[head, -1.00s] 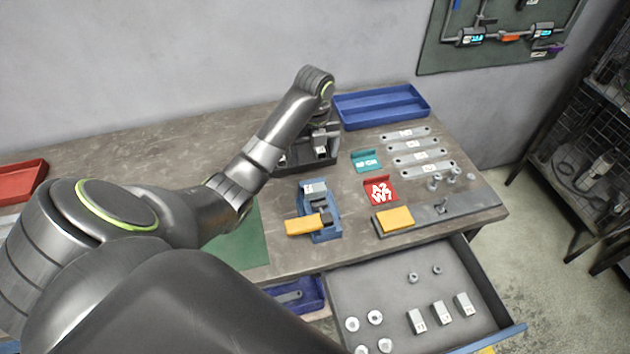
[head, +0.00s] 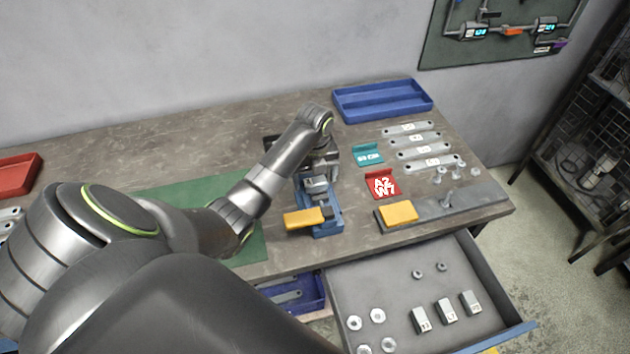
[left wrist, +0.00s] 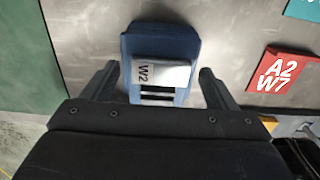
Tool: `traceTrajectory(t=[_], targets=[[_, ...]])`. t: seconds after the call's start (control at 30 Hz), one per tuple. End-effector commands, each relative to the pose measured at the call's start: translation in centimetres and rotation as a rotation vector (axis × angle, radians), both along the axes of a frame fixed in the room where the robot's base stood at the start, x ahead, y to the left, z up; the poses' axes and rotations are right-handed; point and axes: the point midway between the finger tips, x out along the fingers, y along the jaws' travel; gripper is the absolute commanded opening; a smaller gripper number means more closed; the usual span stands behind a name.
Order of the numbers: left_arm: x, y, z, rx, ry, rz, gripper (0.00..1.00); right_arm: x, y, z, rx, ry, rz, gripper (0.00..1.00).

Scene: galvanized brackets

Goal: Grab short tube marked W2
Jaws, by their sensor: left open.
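The short tube marked W2 (left wrist: 160,73) is a light grey piece lying across a blue fixture (left wrist: 185,45) in the left wrist view. In the head view the blue fixture (head: 334,222) stands on the bench, with the grey tube (head: 317,184) at its far end, partly hidden by my arm. My left gripper (left wrist: 158,77) is open, with one finger on each side of the tube and fixture, and a gap shows on both sides. In the head view the left gripper (head: 318,168) hangs just over the fixture's far end. My right gripper is not in view.
A red sign reading A2 W7 (head: 381,184) and a teal sign (head: 367,155) stand right of the fixture. A yellow block (head: 304,218) sits at its near end. An open drawer (head: 385,285) holds marked blocks and rings. A blue tray (head: 382,101) lies at the back.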

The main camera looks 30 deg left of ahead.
Motion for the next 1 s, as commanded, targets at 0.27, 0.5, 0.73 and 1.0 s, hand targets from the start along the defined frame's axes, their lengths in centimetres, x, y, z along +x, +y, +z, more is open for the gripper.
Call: traceTrajectory(t=[0.27, 0.5, 0.73, 1.0], targets=[[-0.03, -0.03, -0.72, 0.000, 0.000, -0.002, 0.80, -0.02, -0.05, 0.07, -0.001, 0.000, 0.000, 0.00], [-0.03, -0.02, -0.69, 0.000, 0.000, -0.002, 0.53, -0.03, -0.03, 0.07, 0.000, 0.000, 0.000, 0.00], [-0.01, -0.01, -0.66, 0.000, 0.000, -0.001, 0.31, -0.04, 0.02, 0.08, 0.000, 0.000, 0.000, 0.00], [0.11, 0.05, 0.13, 0.002, -0.004, -0.001, 0.30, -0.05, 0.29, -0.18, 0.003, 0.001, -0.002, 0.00]])
